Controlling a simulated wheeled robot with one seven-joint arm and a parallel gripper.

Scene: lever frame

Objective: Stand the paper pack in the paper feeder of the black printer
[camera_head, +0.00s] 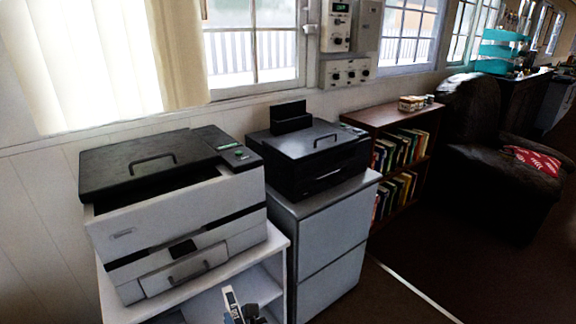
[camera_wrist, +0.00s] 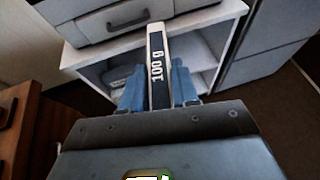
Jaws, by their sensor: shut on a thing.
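The paper pack (camera_wrist: 157,62) is a slim white and dark blue block with "100" printed on its edge. My gripper (camera_wrist: 157,88) is shut on it, with one blue finger on each side. In the head view the pack (camera_head: 233,303) shows at the bottom edge, held by my gripper (camera_head: 248,315), low in front of the white shelf. The black printer (camera_head: 312,160) stands on a grey cabinet, up and to the right of the pack and well apart from it. Its paper feeder (camera_head: 291,117) is the raised black part at the back; its inside cannot be made out.
A grey printer (camera_head: 180,235) with a black lid stands on the white shelf unit (camera_head: 277,246) at left. The grey cabinet (camera_head: 330,245) is right of it. A bookcase (camera_head: 375,121) and a dark armchair (camera_head: 490,130) stand farther right. Open floor (camera_head: 420,260) lies front right.

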